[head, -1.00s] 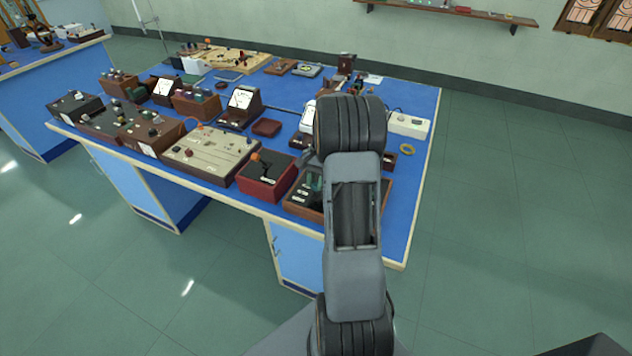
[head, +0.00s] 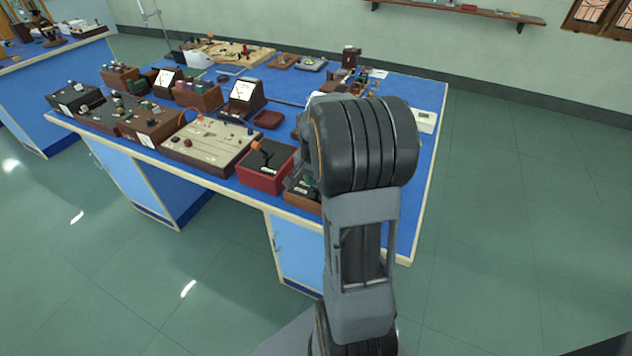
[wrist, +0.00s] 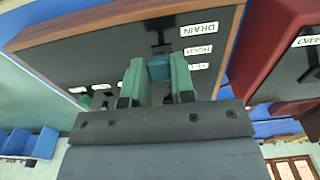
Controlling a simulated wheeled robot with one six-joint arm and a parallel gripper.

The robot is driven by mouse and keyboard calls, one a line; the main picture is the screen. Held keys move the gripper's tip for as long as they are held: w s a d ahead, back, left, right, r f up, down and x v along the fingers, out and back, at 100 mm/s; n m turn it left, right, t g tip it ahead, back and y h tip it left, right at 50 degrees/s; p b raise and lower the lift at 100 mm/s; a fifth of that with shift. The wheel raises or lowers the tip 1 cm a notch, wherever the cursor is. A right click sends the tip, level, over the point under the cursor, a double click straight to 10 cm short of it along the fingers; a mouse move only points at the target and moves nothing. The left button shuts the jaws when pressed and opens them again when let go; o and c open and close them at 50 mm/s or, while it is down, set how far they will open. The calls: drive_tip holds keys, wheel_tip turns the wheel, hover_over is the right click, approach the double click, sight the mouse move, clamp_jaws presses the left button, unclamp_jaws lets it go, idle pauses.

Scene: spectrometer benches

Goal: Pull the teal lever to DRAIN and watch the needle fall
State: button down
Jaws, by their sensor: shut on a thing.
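The teal lever (wrist: 159,68) shows in the wrist view between the two green fingers of my gripper (wrist: 159,80), which is shut on its knob. The lever stands in a dark slot on the black panel (wrist: 100,55) of a wood-edged box. White labels beside the slot include DRAIN (wrist: 199,29) and HOLD (wrist: 198,50), with a third partly covered by a finger. The knob appears nearer the third label than DRAIN, but its exact setting is unclear. In the head view my arm hides most of this box (head: 303,189). I cannot make out its gauge needle.
A red box (head: 265,172) with an orange-knobbed lever stands close to the left of the lever box. A beige panel (head: 205,145) and dial meters (head: 243,93) stand farther left.

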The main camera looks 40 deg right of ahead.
drive_tip(key=shift+s+a, duration=0.1)
drive_tip(key=shift+a, duration=0.05)
idle(0.5)
drive_tip(key=c, duration=1)
unclamp_jaws()
drive_tip(key=shift+o, duration=0.2)
wheel_tip(320, 180, up, 14)
drive_tip(key=a, duration=0.1)
drive_tip(key=shift+s+a+f, duration=0.2)
drive_tip(key=shift+s, duration=0.2)
drive_tip(key=shift+h, duration=0.3)
drive_tip(key=s+a+f+n+t+p, duration=0.1)
drive_tip(key=s+a+n+p, duration=0.1)
drive_tip(key=s+a+n, duration=0.3)
drive_tip(key=s+a+f+n+t+y+p, duration=0.1)
drive_tip(key=s+a+n, duration=0.4)
drive_tip(key=a, duration=0.7)
drive_tip(key=n+t, duration=0.1)
drive_tip(key=n, duration=0.1)
drive_tip(key=shift+n+p, duration=0.3)
drive_tip(key=shift+p, duration=0.05)
